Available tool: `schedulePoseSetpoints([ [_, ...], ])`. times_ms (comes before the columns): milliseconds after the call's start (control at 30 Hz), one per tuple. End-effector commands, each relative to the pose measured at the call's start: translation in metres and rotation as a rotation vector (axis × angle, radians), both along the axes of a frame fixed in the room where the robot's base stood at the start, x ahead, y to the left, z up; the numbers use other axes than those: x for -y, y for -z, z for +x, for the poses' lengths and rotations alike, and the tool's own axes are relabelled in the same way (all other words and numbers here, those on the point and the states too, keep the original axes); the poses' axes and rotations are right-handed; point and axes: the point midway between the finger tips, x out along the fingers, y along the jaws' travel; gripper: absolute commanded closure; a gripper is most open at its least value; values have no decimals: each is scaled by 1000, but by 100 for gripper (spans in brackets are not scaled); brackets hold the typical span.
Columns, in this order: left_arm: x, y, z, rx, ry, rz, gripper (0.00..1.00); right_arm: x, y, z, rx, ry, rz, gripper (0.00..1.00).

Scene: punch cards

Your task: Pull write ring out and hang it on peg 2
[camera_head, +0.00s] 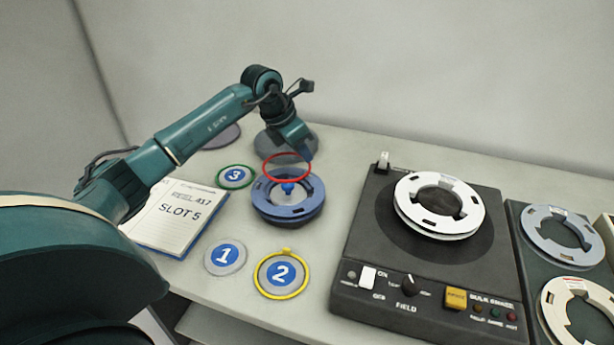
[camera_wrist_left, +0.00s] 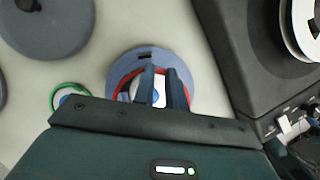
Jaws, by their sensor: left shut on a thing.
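The red ring (camera_head: 278,154) is above the blue reel (camera_head: 265,203) in the head view, apart from it. My left gripper (camera_head: 305,156) is shut on the ring at its right side. In the left wrist view, the fingers (camera_wrist_left: 164,78) hide part of the red ring (camera_wrist_left: 112,88), with the blue reel (camera_wrist_left: 125,65) below. Peg 2 (camera_head: 281,273) is a disc marked 2 at the front, with a yellow ring (camera_head: 260,285) around it. My right gripper is not in view.
Peg 1 (camera_head: 225,256) is bare, left of peg 2. Peg 3 (camera_head: 235,176) has a green ring around it. An open notebook (camera_head: 176,218) lies at left. A dark machine (camera_head: 370,270) with a white reel (camera_head: 440,225) stands right. More reels lie at far right.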

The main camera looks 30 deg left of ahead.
Motion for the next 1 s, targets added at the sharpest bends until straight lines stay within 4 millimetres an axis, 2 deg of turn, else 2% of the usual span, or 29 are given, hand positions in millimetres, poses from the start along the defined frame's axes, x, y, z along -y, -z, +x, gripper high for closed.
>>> schedulePoseSetpoints([
  [167,0,-5,0,0,0,1,100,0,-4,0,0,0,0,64],
  [800,0,-68,0,0,0,0,100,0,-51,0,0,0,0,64],
  [1000,0,-70,0,-1,0,0,100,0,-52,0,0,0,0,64],
])
